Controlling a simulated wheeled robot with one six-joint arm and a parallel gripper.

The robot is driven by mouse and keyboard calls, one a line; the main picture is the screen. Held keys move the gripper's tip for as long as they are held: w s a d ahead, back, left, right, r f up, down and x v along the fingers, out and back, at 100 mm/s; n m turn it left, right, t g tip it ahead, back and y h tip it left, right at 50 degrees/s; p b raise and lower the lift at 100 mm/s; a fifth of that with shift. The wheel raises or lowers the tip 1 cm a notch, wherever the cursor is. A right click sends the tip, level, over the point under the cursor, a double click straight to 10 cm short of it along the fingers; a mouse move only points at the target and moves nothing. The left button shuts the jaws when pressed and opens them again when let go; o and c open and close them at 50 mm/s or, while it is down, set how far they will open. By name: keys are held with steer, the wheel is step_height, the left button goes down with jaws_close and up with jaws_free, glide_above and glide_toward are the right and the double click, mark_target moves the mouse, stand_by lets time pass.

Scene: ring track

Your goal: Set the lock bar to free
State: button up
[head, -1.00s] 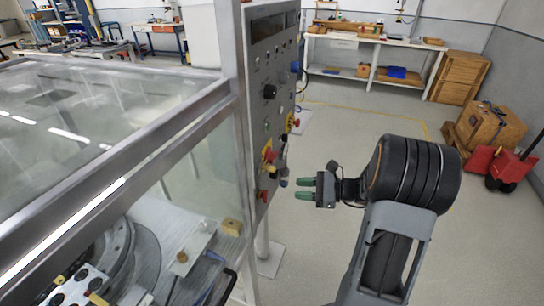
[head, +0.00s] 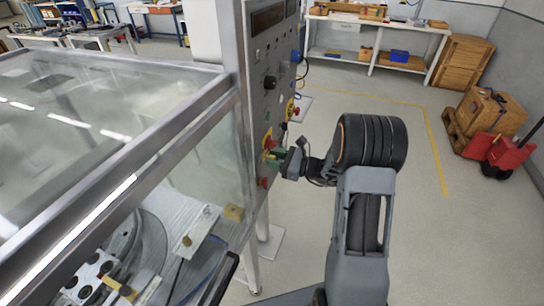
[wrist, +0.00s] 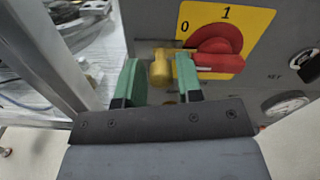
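My gripper (head: 275,154) is at the front of the control panel, its green fingers (wrist: 158,78) pointing at it. In the wrist view a brass-yellow knob (wrist: 160,69) lies between the two fingertips, one on each side. The fingers look apart; whether they touch the knob is not clear. This knob may belong to the lock bar; no label on it can be read. Just right of and above it is a red rotary switch (wrist: 216,48) on a yellow plate (wrist: 250,22) marked 0 and 1. The fingers partly hide what lies behind them.
The grey control panel (head: 270,100) carries a black knob (head: 270,82) and several buttons. A glazed metal-framed enclosure (head: 120,90) stands to the left, its post beside my gripper. The floor (head: 340,95) on the right is open up to a wooden crate (head: 490,112) and red pallet truck (head: 502,148).

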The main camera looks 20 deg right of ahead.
steer(key=shift+w+a, duration=0.3)
steer(key=shift+a, duration=0.2)
jaws_close()
